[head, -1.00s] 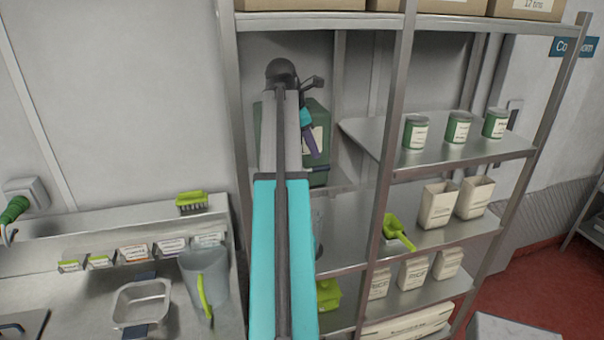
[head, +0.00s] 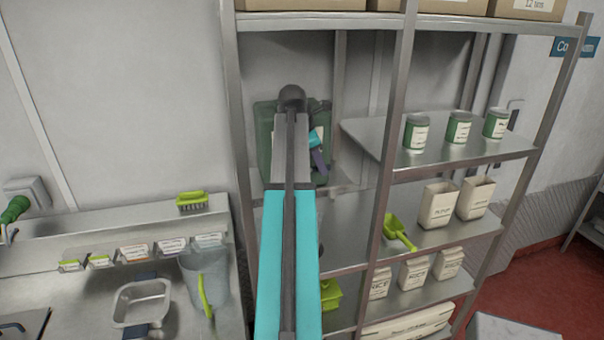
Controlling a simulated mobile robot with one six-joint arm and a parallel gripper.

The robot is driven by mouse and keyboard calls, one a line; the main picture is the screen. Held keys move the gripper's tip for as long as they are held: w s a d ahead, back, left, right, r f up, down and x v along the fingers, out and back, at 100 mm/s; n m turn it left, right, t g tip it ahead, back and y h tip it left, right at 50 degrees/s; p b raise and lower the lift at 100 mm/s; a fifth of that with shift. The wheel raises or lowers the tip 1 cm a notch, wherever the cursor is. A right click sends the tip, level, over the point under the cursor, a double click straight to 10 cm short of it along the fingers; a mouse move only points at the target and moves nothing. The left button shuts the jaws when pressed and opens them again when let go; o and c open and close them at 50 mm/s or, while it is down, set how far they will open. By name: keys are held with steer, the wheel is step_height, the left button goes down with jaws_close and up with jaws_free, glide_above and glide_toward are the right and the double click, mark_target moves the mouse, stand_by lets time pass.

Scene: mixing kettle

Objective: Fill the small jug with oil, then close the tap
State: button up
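A dark green canister (head: 264,140) with a white label stands on the shelf, largely covered by my arm. My gripper (head: 320,163) is in front of its right part, pointing down. Its fingers are small and partly hidden, so I cannot tell whether it is open or shut, or whether it touches anything. The tap is not clearly visible. A grey translucent jug (head: 192,270) with a lime-green handle stands on the counter at left. I cannot make out a separate small jug; my arm hides part of the shelf below the canister.
The rack's upright (head: 385,190) stands close to the right of my arm. Green tins (head: 459,131), pale bags (head: 440,205) and a lime scoop (head: 397,231) are on the right shelves. A metal pan (head: 141,303) and a green brush (head: 192,201) are at left.

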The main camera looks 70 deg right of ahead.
steer(key=shift+s+f, duration=0.1)
steer(key=shift+f, duration=0.1)
stand_by(0.4)
jaws_close()
